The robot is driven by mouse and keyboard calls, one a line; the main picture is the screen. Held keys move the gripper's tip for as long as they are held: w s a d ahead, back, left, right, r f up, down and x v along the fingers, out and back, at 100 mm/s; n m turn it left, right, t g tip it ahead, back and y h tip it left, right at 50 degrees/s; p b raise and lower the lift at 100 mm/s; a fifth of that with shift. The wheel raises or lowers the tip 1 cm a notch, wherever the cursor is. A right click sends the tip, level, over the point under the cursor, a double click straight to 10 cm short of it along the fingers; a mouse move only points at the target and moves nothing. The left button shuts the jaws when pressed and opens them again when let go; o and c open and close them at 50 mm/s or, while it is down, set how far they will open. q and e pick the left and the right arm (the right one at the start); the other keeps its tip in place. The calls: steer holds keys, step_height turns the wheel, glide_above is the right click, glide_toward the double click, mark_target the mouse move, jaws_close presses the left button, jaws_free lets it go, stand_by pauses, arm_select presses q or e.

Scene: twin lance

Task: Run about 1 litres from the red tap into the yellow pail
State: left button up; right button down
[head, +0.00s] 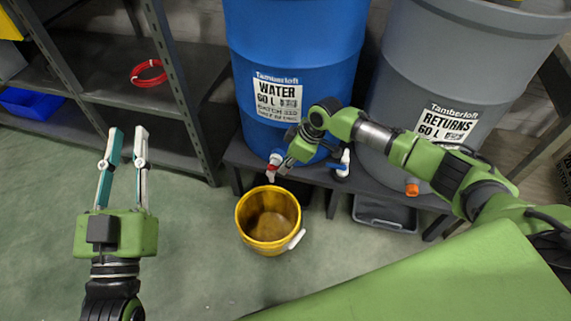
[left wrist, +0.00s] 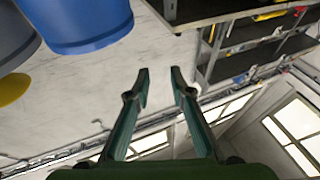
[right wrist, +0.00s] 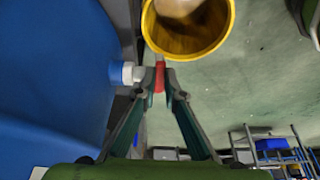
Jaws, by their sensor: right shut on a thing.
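The yellow pail (head: 268,240) stands on the floor, below and slightly in front of the red tap (head: 273,167) on the blue water drum (head: 297,50). Its inside looks brownish-yellow; I cannot make out a water level. In the right wrist view, the pail (right wrist: 190,45) is beyond the fingertips, with a pale blurred shape over its inside that I cannot identify. My right gripper (head: 284,168) is at the tap, shut on its red handle (right wrist: 160,76). My left gripper (head: 125,133) is open and empty, well left of the pail.
A grey returns drum (head: 455,70) stands right of the blue drum. A grey tray (head: 385,214) sits under the drum bench. Metal shelving (head: 110,85) is at the left; floor around the pail is clear.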

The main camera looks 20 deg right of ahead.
steer(key=shift+s+a+r+m+p, duration=0.15)
steer(key=shift+m+p, duration=0.15)
steer(key=shift+p, duration=0.6)
arm_select(q)
step_height(320, 180, down, 16)
steer(key=s+a+g+y+p, duration=0.2)
steer(key=a+g, duration=0.1)
steer(key=g, duration=0.5)
arm_select(e)
steer(key=shift+m, duration=0.3)
arm_select(q)
steer(key=s+a+f+g+y+p, duration=0.25)
steer(key=s+f+g, duration=0.25)
steer(key=s, duration=0.3)
steer(key=s+a+f+g+y+p, duration=0.1)
steer(key=s+a+f+g+p, duration=0.2)
steer(key=s+f+g, duration=0.35)
step_height(320, 180, down, 8)
steer(key=t+p, duration=0.1)
steer(key=p, duration=0.1)
steer(key=shift+s+d+n, duration=0.25)
steer(key=shift+d+n, duration=0.15)
arm_select(e)
steer(key=m, duration=0.2)
steer(key=s+a+m+t+h, duration=0.1)
steer(key=m, duration=0.1)
steer(key=shift+a+h, duration=0.2)
steer(key=shift+h, duration=0.1)
arm_select(q)
steer(key=shift+h, duration=0.25)
